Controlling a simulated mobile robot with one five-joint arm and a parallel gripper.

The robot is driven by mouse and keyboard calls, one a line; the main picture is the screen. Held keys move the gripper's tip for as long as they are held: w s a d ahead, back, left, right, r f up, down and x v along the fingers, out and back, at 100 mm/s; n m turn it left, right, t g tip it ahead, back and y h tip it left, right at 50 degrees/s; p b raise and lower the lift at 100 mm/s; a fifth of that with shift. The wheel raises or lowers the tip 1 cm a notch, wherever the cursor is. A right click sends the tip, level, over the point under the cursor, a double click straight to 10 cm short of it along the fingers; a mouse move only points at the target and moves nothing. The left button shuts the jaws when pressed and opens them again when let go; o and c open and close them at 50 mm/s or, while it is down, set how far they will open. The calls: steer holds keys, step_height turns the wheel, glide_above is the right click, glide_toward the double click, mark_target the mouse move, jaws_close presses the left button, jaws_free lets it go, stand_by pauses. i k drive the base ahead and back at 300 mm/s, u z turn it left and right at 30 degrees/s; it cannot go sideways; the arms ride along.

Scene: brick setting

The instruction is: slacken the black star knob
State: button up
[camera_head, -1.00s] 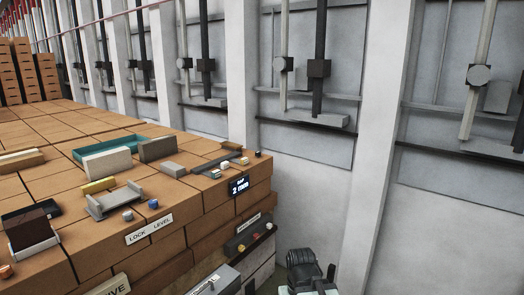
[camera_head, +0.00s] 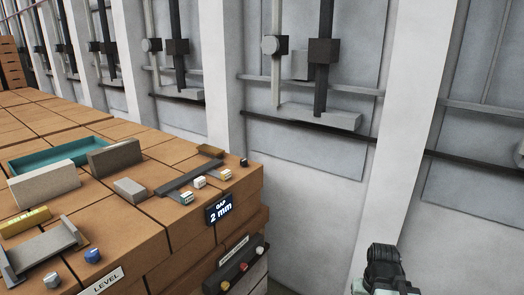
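A small black knob (camera_head: 243,162) sits on the top of the brick bench (camera_head: 140,225), close to its right corner. It is too small to make out a star shape. The dark end of my arm (camera_head: 382,262) shows at the bottom right, off the bench and well apart from the knob. I cannot make out its fingers or anything held.
A dark bar fixture (camera_head: 187,178) and several small pale knobs lie near the black knob. A display (camera_head: 218,209) reads "GAP 2 mm". A blue knob (camera_head: 92,255), grey bracket (camera_head: 45,250) and teal tray (camera_head: 60,152) are left. Floor right of the bench looks clear.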

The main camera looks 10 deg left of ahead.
mark_target(243, 162)
steer(key=u, duration=0.15)
steer(key=i, duration=1.05)
steer(key=u, duration=0.85)
steer(key=k, duration=0.75)
steer(key=u, duration=0.2)
steer(key=i, duration=0.9)
steer(key=z, duration=0.1)
